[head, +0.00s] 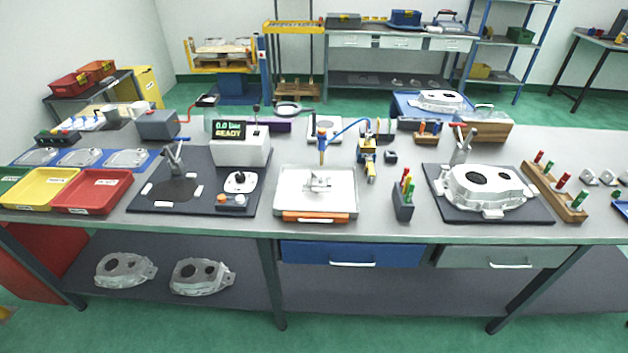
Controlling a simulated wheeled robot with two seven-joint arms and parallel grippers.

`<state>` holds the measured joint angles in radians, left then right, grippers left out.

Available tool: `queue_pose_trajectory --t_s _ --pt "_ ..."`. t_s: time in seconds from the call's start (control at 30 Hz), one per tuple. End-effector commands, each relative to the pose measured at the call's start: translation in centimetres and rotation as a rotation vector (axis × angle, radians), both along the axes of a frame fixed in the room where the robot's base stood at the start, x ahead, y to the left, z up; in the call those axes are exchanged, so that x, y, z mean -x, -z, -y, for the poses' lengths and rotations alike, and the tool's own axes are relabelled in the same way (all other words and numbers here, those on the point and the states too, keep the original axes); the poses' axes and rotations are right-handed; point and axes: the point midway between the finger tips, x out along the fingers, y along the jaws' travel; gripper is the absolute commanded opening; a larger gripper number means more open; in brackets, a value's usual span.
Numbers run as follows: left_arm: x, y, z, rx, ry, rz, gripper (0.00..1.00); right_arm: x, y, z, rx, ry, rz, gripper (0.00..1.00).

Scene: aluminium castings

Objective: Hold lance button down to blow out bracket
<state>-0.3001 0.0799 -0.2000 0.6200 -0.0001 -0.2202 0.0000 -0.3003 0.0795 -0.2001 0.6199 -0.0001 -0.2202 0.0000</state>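A small pale metal bracket (318,181) sits in the middle of a white tray (290,208) on the bench, with an orange strip along the tray's front. A slim upright lance (322,148), blue and yellow, stands just behind the tray, with a blue hose (350,127) arching to the right from it. I cannot make out its button at this size. Neither of my grippers shows in the head view.
Left of the tray are a display box (241,147) reading "0.0 bar READY" and a dark mat (150,203). The bench's front edge is mostly clear.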

Motion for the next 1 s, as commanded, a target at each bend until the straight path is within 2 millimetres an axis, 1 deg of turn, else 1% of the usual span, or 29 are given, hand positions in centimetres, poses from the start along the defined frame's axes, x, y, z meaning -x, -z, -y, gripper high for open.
queue_pose_trajectory --t_s 0.03,0.23,1.0 --pt "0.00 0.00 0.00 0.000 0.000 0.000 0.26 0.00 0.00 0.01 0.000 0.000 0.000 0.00" --pt "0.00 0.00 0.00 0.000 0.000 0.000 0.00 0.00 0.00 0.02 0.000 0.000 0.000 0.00" --pt "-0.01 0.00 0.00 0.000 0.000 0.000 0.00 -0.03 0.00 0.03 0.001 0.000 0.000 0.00"
